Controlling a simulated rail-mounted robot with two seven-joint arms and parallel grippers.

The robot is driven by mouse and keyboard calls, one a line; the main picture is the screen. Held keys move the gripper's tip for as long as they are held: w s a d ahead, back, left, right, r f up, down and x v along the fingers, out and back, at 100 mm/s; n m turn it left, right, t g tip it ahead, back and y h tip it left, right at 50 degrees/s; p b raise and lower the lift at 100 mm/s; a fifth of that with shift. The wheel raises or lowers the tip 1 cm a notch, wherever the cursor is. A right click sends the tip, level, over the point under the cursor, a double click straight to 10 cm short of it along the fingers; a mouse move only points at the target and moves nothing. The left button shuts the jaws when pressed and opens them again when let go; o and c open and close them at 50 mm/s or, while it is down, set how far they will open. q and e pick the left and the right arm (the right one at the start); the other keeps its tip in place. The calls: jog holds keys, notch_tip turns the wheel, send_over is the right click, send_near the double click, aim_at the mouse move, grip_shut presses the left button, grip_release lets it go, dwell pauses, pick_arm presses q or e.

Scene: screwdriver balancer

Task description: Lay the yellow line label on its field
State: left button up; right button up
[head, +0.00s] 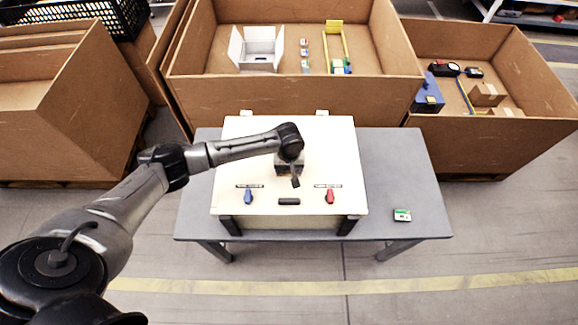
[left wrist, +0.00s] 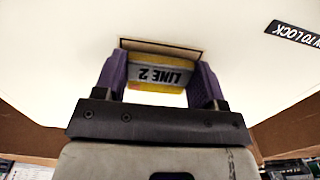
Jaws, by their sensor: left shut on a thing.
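My left gripper (left wrist: 163,82) is shut on the line label (left wrist: 160,76), a yellow-edged piece with a grey band that reads "LINE 2", upside down in the left wrist view. The label lies across between the two purple fingers. Just beyond it, a dark-outlined field (left wrist: 160,44) shows on the cream panel, partly hidden by the label. I cannot tell whether the label touches the panel. In the head view my left gripper (head: 293,172) is over the middle of the cream panel (head: 240,150), and the label cannot be made out there. My right gripper is not in view.
The panel stands on a grey table (head: 405,175). It bears a blue knob (head: 248,197), a red knob (head: 330,196) and a black handle (head: 289,201). A small green-and-white item (head: 402,215) lies at the table's right. Large brown boxes (head: 290,95) stand behind.

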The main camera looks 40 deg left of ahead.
pick_arm(q)
jog(key=o, duration=1.1)
notch_tip(320, 180, up, 14)
jog(key=shift+f, duration=0.1)
dwell(0.5)
